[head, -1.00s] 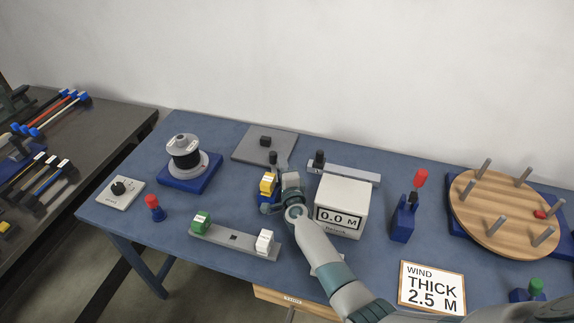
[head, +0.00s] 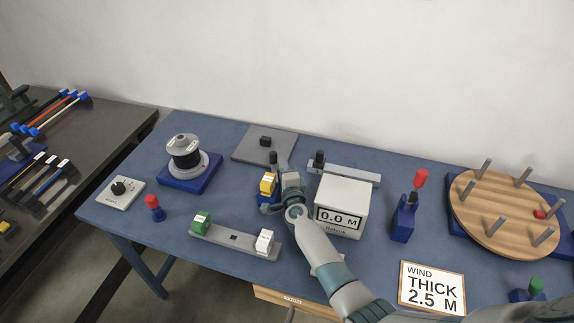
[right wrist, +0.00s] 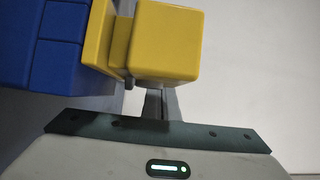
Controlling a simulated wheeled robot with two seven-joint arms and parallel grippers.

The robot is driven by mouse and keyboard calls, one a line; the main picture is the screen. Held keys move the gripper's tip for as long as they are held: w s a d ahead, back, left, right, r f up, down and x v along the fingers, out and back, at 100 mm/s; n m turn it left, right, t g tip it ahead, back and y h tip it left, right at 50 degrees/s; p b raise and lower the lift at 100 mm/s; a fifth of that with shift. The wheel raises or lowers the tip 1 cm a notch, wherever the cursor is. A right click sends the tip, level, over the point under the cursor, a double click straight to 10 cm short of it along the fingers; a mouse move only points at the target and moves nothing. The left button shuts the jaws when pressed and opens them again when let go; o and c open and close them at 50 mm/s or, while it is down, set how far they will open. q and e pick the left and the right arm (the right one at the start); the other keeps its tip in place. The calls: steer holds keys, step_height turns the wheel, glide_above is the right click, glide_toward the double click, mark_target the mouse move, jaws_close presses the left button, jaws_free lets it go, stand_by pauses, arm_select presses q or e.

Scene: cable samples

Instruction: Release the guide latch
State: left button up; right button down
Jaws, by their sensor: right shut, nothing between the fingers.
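The guide latch appears to be the small yellow and blue unit (head: 268,185) near the middle of the table. A dark knob (head: 273,158) stands just behind it. My right gripper (head: 284,166) is close against the unit's right side, shut and empty. In the right wrist view, a yellow block (right wrist: 168,40) and a blue block (right wrist: 52,45) are close in front of the hand. The shut fingers (right wrist: 156,105) reach up to the yellow block's lower edge, and their tips are partly hidden there. I cannot tell whether they touch it. My left gripper is not in view.
A white meter (head: 342,207) reading 0.0 M stands just right of my arm. A grey rail (head: 233,238) with green and white blocks lies in front. A cable spool (head: 184,150) stands left, and a wooden peg disc (head: 507,210) lies right.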

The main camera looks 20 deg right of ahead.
mark_target(270, 186)
stand_by(0.3)
steer(key=s+a, duration=0.1)
steer(key=s, duration=1.6)
steer(key=shift+s+a+p, duration=0.15)
steer(key=shift+s+p, duration=0.05)
steer(key=shift+p, duration=0.25)
steer(key=w+a+r+n+y, duration=0.1)
steer(key=w+n+y, duration=0.1)
steer(key=w+a+r+n+y, duration=0.2)
steer(key=w+a+r+n+y+b, duration=0.1)
steer(key=w+a+n+y, duration=0.1)
steer(key=w+n+y, duration=0.1)
steer(key=shift+r+g, duration=0.25)
steer(key=shift+g, duration=0.05)
steer(key=w+a+r+n+g+y, duration=0.2)
steer(key=w+n+g+y, duration=0.2)
steer(key=n, duration=0.2)
steer(key=w+d+r+n+g+h+b, duration=0.1)
steer(key=d+g, duration=0.3)
steer(key=d, duration=0.5)
steer(key=w+d+r+n+g+h+b, duration=0.1)
steer(key=d+r+n+g+h, duration=0.2)
steer(key=d, duration=0.5)
steer(key=shift+d+n+g, duration=0.4)
steer(key=shift+n+g, duration=0.1)
steer(key=shift+n, duration=0.2)
